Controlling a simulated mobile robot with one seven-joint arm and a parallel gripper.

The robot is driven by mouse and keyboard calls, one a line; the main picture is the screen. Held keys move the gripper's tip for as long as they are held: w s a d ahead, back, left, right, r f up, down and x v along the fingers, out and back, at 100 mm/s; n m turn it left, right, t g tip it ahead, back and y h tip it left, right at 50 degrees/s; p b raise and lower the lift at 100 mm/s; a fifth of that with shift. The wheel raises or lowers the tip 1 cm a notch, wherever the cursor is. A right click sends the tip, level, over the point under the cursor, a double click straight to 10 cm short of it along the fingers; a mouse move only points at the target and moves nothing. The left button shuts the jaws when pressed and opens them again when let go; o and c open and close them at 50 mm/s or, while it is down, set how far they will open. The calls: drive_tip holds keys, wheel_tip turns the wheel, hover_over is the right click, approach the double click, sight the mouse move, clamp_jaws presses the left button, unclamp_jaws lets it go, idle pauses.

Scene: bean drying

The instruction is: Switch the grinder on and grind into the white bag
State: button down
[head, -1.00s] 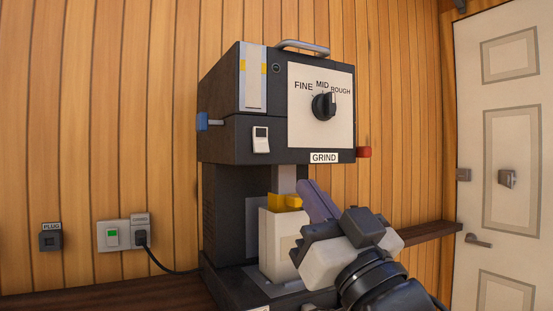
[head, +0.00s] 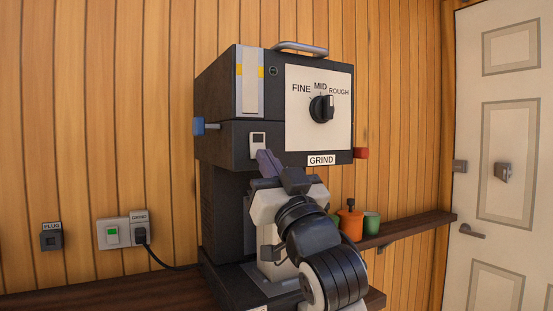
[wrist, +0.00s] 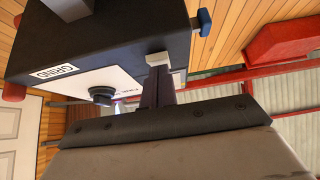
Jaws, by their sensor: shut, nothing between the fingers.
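The dark grinder (head: 225,100) stands on the shelf against the wood wall. Its white switch (head: 258,139) is on the front, left of the GRIND label (head: 321,160); it also shows in the wrist view (wrist: 158,58). My gripper (head: 266,160) is shut and empty, with its purple fingertips just below the switch. In the wrist view the fingertips (wrist: 158,78) appear right at the switch; I cannot tell whether they touch. The white bag (head: 280,271) stands under the spout, mostly hidden behind my arm. The dial (head: 322,108) points towards ROUGH.
A plug (head: 141,236) sits in the wall socket beside a green-lit switch (head: 112,235), its cable running to the grinder. Orange (head: 351,222) and green (head: 371,223) containers stand on the shelf at right. A blue knob (head: 199,126) and a red knob (head: 361,153) stick out from the grinder's sides.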

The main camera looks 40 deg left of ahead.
idle(0.3)
drive_tip(key=shift+w+a+f+y+b, duration=0.2)
drive_tip(key=shift+a+y+b, duration=0.2)
drive_tip(key=shift+b, duration=0.25)
drive_tip(key=shift+t, duration=0.4)
